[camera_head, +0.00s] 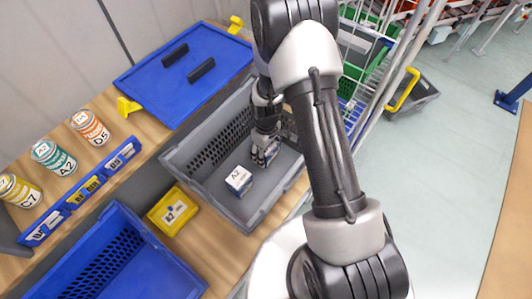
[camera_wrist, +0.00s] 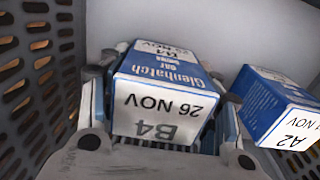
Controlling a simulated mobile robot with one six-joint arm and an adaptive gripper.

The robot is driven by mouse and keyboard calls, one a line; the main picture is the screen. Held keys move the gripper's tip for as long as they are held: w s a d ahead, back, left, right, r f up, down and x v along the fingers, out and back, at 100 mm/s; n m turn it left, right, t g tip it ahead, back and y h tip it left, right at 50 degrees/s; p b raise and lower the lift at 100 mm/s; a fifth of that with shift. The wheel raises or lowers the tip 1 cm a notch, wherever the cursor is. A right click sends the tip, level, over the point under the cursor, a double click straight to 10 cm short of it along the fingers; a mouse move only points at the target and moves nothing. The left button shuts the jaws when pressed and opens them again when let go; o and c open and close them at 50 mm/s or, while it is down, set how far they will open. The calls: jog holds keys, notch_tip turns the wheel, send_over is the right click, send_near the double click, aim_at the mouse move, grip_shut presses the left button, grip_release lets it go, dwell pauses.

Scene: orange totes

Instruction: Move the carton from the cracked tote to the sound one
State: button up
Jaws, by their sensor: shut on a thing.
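My gripper (camera_head: 264,158) is down inside the grey tote (camera_head: 246,222). In the wrist view my gripper (camera_wrist: 165,130) is shut on a blue and white carton (camera_wrist: 165,85) marked B4, 26 NOV, with a finger on each side. A second blue and white carton (camera_head: 238,180), marked A2, stands in the same tote; it is right of the held one in the wrist view (camera_wrist: 275,105), close beside the finger. A blue tote (camera_head: 112,205) stands at the lower left; its visible inside looks empty. I cannot make out a crack in either tote.
A yellow box (camera_head: 173,211) sits between the totes. A blue lid or tray (camera_head: 185,73) with two black bars lies behind the grey tote. Several labelled cans (camera_head: 54,157) and a blue label rail (camera_head: 82,190) are at the left. A wire trolley (camera_head: 362,65) stands at the right.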

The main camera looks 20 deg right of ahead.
jog(key=shift+f, duration=0.3)
jog(key=shift+f, duration=0.25)
jog(key=o, duration=1.3)
jog(key=shift+r, duration=0.1)
jog(key=shift+c, duration=0.2)
